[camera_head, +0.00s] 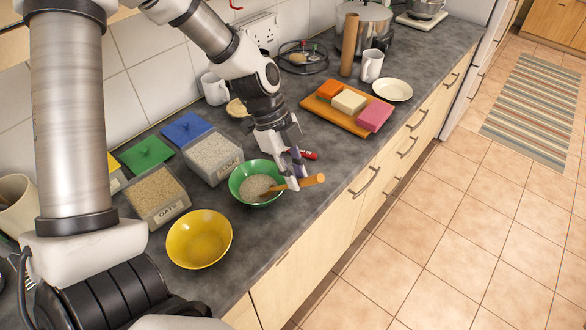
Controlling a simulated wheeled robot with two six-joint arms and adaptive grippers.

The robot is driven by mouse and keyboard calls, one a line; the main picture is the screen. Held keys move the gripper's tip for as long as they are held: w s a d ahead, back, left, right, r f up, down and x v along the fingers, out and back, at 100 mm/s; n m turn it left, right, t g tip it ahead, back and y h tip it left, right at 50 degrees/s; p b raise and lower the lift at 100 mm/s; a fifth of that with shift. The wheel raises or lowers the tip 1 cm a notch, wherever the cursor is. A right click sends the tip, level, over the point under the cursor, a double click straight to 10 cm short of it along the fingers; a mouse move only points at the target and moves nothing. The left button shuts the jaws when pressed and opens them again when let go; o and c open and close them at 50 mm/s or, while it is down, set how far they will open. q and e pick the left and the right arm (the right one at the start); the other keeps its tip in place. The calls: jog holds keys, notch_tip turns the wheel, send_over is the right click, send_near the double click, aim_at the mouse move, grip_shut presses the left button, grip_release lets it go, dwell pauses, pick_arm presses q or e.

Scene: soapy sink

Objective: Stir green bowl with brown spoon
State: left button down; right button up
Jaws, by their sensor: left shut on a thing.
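A green bowl (236,184) with a pale grainy filling stands on the counter near its front edge. A brown wooden spoon (313,181) lies at a slant over the bowl's right rim, with its lower end in the filling and its handle pointing right. My left gripper (293,182) is shut on the spoon's handle, just right of the bowl. The spoon's head is partly hidden in the filling. My right gripper is not in view.
A yellow bowl (200,258) stands left of the green bowl. Clear containers of oats (157,196) and a white filling (214,158) stand behind. A wooden board (322,109) with coloured blocks lies right. Counter space right of the gripper is free.

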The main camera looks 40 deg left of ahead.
aim_at(317, 175)
pick_arm(q)
jog(key=shift+s+r, duration=0.2)
jog(key=shift+r, duration=0.15)
jog(key=d+r, duration=0.2)
jog(key=shift+d+r, duration=0.3)
jog(key=shift+d, duration=0.1)
jog(key=shift+s+d+r, duration=0.15)
jog(key=shift+d+r, duration=0.45)
jog(key=shift+r, duration=0.25)
jog(key=shift+d+r, duration=0.75)
jog(key=shift+d, duration=0.05)
jog(key=shift+a, duration=0.15)
notch_tip(317, 175, up, 5)
jog(key=p, duration=0.4)
jog(key=shift+r, duration=0.1)
